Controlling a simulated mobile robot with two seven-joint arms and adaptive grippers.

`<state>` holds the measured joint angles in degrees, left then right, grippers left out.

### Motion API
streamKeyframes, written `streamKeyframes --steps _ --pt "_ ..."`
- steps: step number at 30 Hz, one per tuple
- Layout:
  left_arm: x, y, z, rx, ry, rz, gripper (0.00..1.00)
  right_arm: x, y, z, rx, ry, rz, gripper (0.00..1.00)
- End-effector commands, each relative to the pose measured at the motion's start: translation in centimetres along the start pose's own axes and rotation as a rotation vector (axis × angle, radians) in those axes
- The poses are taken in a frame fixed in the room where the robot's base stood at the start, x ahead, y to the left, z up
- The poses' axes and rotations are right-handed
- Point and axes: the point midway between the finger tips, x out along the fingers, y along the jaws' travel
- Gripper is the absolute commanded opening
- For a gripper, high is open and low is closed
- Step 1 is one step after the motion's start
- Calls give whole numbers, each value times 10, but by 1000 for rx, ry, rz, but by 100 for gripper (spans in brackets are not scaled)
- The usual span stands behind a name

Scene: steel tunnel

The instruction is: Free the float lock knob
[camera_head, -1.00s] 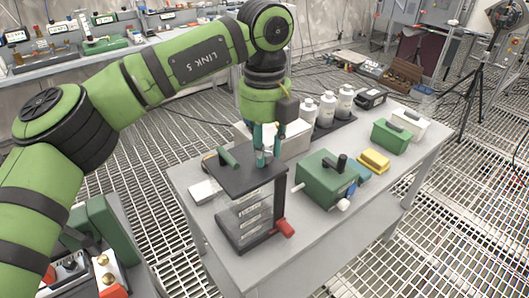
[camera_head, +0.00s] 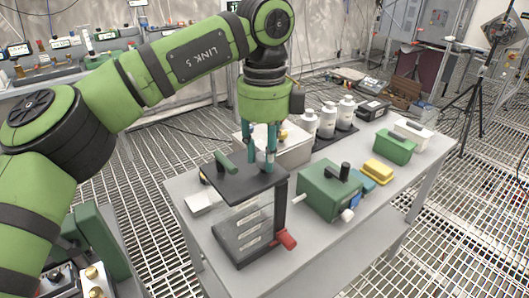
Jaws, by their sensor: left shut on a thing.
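My left gripper (camera_head: 261,160) points down, its two teal fingers at the back right of the black top plate (camera_head: 235,187) of a small rack with clear drawer-like tiers (camera_head: 245,225). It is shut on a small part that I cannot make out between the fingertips. A green bar handle (camera_head: 226,163) lies on the plate, left of the fingers. A red knob (camera_head: 287,239) sticks out at the rack's lower right. No part is clearly marked as the float lock knob. My right gripper is not in view.
On the grey table (camera_head: 310,255), right of the rack, stand a green box (camera_head: 328,193) with a black knob (camera_head: 344,171), a yellow block (camera_head: 378,171) and a green case (camera_head: 395,147). White bottles (camera_head: 327,120) stand behind. The table's front strip is clear.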

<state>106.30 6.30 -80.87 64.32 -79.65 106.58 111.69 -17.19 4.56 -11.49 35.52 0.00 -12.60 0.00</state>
Motion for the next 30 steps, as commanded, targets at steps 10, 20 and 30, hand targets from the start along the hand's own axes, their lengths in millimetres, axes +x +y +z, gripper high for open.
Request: streamKeyframes --steps 10,20,30 --pt "0 0 0 -22 -1 1 0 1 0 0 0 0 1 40" --pt "0 0 0 -21 -1 1 56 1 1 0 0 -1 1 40" --pt "-5 0 0 -22 -1 -1 56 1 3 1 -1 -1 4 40"
